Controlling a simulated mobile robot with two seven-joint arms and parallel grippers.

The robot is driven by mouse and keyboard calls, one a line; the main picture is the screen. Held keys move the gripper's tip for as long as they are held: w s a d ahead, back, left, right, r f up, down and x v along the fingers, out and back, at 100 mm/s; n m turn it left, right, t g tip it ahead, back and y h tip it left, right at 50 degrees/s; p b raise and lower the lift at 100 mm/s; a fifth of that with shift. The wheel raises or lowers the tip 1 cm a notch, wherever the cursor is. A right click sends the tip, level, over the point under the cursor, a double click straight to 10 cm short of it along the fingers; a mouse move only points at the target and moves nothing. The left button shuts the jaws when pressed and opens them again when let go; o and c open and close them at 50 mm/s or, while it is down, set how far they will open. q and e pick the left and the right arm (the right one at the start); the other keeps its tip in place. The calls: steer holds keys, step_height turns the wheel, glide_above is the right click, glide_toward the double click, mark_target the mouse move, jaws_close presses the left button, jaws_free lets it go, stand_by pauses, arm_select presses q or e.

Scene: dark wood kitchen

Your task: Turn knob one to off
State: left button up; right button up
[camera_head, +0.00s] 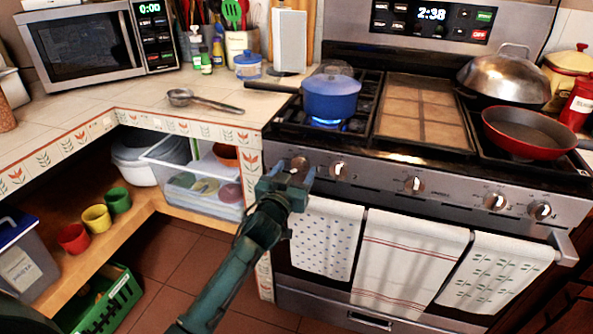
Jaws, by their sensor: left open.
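The stove's control panel (380,175) carries a row of several knobs. The leftmost knob (299,163) is just above my left gripper and partly hidden by it. A second knob (338,170) is just to the right. My left gripper (288,177) is open at the panel's left end, its fingers close to the leftmost knob; I cannot tell whether they touch it. A blue flame (327,123) burns under the blue pot (331,97) on the front left burner. My right gripper is not in view.
White towels (325,238) hang on the oven handle below the knobs. The pot's handle (271,87) reaches left over the counter. A red pan (527,131) sits at the right. A ladle (203,100) lies on the counter; the shelf below holds a clear bin (200,181).

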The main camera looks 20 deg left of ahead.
arm_select(q)
steer(key=shift+w, duration=0.9)
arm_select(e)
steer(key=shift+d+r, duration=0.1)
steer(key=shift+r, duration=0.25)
arm_select(q)
steer(key=shift+c, duration=0.2)
steer(key=c, duration=0.9)
steer(key=shift+c, duration=0.2)
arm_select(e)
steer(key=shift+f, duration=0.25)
